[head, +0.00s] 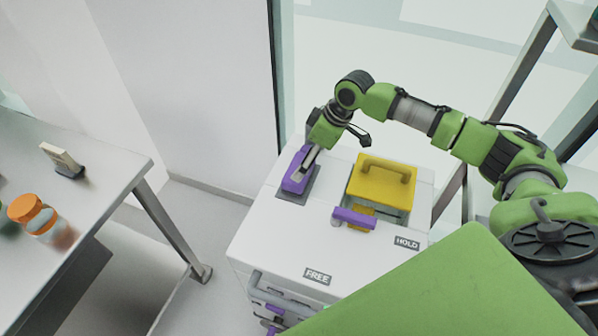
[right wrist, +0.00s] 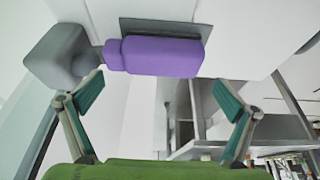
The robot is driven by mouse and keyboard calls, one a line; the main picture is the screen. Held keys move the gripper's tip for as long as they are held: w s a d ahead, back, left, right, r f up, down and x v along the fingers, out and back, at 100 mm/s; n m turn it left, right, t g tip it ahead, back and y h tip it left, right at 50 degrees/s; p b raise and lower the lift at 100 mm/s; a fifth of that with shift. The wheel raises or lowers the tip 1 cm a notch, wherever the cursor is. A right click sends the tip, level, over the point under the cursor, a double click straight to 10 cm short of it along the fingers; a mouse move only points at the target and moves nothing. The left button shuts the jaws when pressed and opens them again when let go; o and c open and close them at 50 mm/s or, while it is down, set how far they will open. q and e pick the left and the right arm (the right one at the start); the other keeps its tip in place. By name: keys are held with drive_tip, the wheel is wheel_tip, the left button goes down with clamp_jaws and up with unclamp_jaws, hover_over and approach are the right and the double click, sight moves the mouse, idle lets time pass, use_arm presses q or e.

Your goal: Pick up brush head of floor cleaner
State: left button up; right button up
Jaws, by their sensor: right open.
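A white floor unit (head: 265,240) stands in the middle of the head view. On its top left lies a purple part (head: 295,172) on a dark plate (head: 311,188); I cannot tell for certain whether this is the brush head. My right gripper (head: 306,160) is at the purple part and partly covers it. In the right wrist view my right gripper (right wrist: 159,95) is open and empty. The purple part (right wrist: 160,56) lies beyond and between its fingers, with a grey block (right wrist: 62,57) at its left end and the dark plate (right wrist: 165,27) behind. My left gripper is out of view.
A yellow handled bin (head: 382,183) sits in the unit, with a purple bar (head: 354,217) in front. FREE (head: 317,276) and HOLD (head: 406,242) labels mark the top. A table (head: 110,165) at left holds an orange-capped jar (head: 30,212) and small block (head: 62,160).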

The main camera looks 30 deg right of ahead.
sight(290, 187)
drive_tip(key=shift+s+p+x, duration=0.2)
drive_tip(key=shift+p+x, duration=0.25)
drive_tip(key=shift+x, duration=2.5)
drive_tip(key=shift+a, duration=0.1)
drive_tip(key=c, duration=1.1)
